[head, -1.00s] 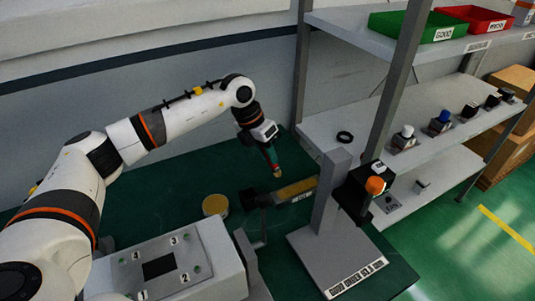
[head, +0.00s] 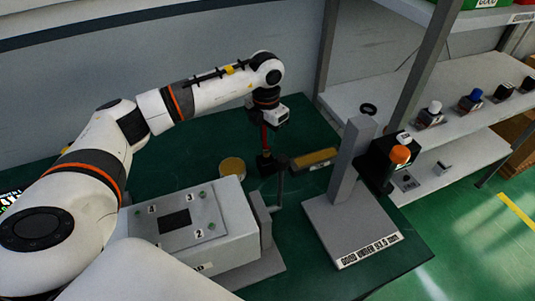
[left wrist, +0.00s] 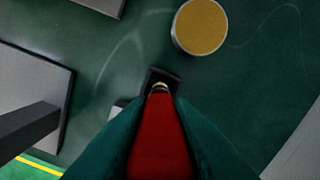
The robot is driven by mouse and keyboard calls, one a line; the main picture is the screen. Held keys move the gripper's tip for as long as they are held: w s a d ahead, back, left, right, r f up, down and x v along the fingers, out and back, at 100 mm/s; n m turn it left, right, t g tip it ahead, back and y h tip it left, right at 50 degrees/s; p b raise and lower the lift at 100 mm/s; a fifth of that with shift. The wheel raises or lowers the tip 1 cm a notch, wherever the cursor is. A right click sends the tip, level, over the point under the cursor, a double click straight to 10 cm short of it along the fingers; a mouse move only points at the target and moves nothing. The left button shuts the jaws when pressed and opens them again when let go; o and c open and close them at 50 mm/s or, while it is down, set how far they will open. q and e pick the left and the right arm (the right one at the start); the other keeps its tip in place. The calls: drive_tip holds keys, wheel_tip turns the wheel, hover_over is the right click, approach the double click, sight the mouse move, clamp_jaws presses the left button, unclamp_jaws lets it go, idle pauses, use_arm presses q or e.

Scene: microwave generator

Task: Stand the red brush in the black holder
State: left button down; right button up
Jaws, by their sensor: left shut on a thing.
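My left gripper (head: 266,127) is shut on the red brush (head: 265,141) and holds it upright, pointing down. In the left wrist view the red brush (left wrist: 158,140) lies between the two teal fingers, with its pale metal end at the black holder (left wrist: 163,76). In the head view the black holder (head: 266,164) stands on the green table right under the brush. The lower tip is hidden, so I cannot tell whether it is inside the holder or just above it. My right gripper is not in view.
A round tin with a yellow top (head: 232,168) stands left of the holder. A yellow block (head: 316,159) lies to the right. A grey numbered fixture (head: 200,222) is in front, and a grey post stand (head: 350,185) is at right. Shelves (head: 395,115) stand beyond it.

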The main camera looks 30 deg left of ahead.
sight(266, 147)
use_arm(q)
wheel_tip(266, 147, down, 6)
drive_tip(key=shift+r+p, duration=0.1)
drive_tip(key=shift+p, duration=0.55)
drive_tip(key=shift+f, duration=0.3)
drive_tip(key=c, duration=1.3)
unclamp_jaws()
drive_tip(key=shift+o, duration=0.2)
drive_tip(key=shift+r, duration=0.2)
wheel_tip(266, 147, up, 11)
drive_tip(key=b, duration=0.3)
drive_tip(key=shift+r, duration=0.5)
